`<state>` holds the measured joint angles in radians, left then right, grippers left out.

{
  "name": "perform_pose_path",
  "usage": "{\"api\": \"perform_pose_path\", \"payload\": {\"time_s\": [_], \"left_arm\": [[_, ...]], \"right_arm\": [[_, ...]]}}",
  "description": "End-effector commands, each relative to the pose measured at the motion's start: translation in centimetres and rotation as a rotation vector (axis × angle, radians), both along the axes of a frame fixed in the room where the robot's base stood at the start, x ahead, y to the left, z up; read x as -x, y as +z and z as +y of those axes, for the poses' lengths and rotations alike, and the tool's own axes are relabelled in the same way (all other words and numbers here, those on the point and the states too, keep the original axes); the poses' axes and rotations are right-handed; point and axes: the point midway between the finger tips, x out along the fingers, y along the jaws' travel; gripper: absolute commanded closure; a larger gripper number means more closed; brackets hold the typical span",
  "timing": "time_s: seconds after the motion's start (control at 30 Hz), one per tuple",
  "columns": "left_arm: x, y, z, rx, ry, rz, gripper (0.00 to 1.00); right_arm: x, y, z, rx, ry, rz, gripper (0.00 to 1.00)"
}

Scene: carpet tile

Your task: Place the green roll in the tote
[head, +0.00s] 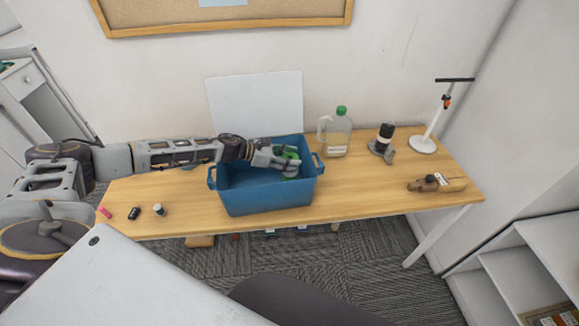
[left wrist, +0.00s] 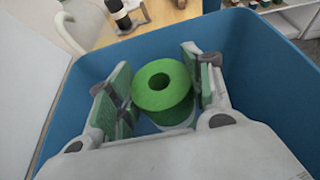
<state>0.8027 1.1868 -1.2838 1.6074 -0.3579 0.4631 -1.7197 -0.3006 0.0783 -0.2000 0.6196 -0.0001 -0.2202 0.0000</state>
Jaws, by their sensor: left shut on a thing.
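The blue tote (head: 268,194) stands on the wooden table with its top open. My left gripper (head: 288,163) reaches into it from the left, at the right end near the back wall. The green roll (left wrist: 165,106) is between its two fingers in the left wrist view, with the round hole in its end facing the camera. The left gripper (left wrist: 160,90) is shut on the roll, with the tote's blue walls (left wrist: 265,75) around it. In the head view the fingers hide most of the roll. Whether the roll touches the tote floor cannot be told.
A green-capped jug (head: 336,134) stands close to the tote's right side. Beyond it are a black-and-white cylinder (head: 384,141), a white stand (head: 424,143) and a brown tool-like object (head: 437,184). Small items (head: 133,212) lie at the left front. A white panel (head: 254,103) leans behind.

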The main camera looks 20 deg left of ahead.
Motion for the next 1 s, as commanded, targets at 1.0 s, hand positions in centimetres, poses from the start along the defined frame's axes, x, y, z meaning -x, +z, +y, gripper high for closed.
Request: {"api": "perform_pose_path", "payload": {"time_s": [1.0], "left_arm": [[0.0, -3.7, 0.0, 0.0, 0.0, -0.001, 0.91]], "right_arm": [[-0.1, 0.1, -0.2, 0.003, 0.001, -0.002, 0.6]]}}
